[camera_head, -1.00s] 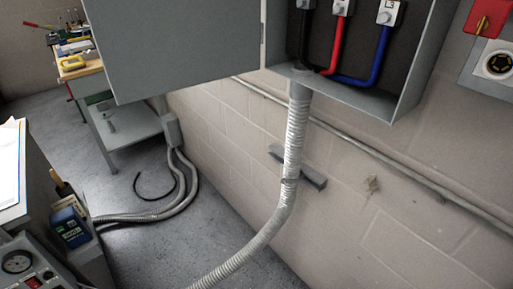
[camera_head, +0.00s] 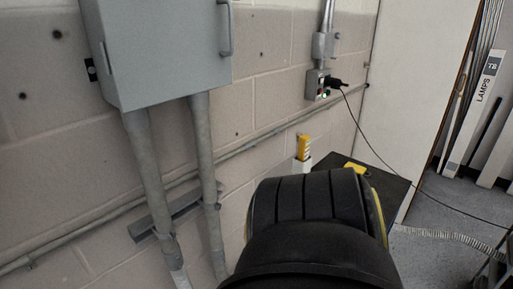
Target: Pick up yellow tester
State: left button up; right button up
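A slim yellow device (camera_head: 304,146) with darker marks on its face stands upright by the wall, right of centre. It may be the yellow tester. Its lower end meets a small white piece (camera_head: 302,164); I cannot tell whether that piece holds it. A second, smaller yellow thing (camera_head: 355,167) lies on the dark tabletop (camera_head: 388,186) to its right, too small to identify. A large black ribbed shape in the foreground hides part of the tabletop; I cannot tell whether it is part of my body. Neither gripper is identifiable in view.
A closed grey wall cabinet (camera_head: 168,50) with two conduits below it is at left. A wall outlet (camera_head: 317,86) has a black plug, its cord (camera_head: 375,140) running right past a white panel (camera_head: 405,80). A tube labelled LAMPS (camera_head: 478,105) stands at right.

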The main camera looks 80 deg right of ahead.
aim_at(304, 140)
jog(key=z, duration=3.45)
jog(key=k, duration=0.65)
jog(key=z, duration=0.25)
jog(key=i, duration=1.15)
jog(key=u, duration=1.4)
jog(key=i, duration=0.65)
jog(key=u, duration=0.55)
